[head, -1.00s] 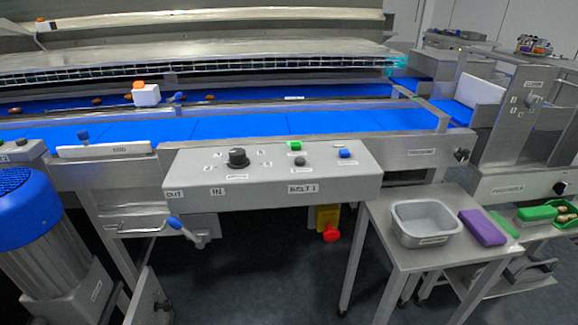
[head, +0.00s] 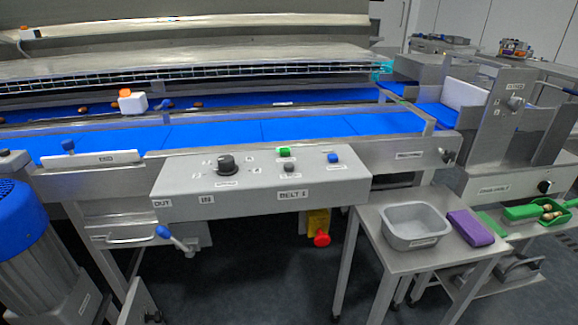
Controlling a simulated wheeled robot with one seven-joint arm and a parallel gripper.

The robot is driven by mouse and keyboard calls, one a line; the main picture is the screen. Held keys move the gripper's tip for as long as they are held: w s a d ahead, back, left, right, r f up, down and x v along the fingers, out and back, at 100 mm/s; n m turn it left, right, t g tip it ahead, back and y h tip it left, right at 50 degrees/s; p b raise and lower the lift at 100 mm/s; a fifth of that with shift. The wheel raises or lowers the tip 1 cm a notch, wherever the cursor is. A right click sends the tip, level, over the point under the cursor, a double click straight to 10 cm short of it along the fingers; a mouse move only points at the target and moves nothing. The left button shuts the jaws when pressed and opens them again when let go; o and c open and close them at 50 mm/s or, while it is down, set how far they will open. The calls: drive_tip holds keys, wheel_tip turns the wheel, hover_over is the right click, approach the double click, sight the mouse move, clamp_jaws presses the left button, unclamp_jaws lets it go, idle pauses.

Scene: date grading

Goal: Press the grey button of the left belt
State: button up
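A grey control box (head: 340,186) labelled "BELT 1" sits on the front of the conveyor frame, in the middle of the head view. On its top are a small dark grey button (head: 289,167), a green button (head: 284,152) just behind it, a blue button (head: 333,158) to the right and a black knob (head: 225,164) to the left. The blue belt (head: 215,136) runs behind the box. Part of another control box (head: 12,163) shows at the left edge, mostly cut off. I cannot tell from the labels which belt is the left one. My gripper is not in view.
A steel table (head: 372,218) with a grey tub (head: 416,222) and a purple block (head: 469,228) stands at the front right. A blue-capped motor (head: 20,215) stands at the left. A blue-handled lever (head: 172,236) and a red knob (head: 321,239) sit below the box.

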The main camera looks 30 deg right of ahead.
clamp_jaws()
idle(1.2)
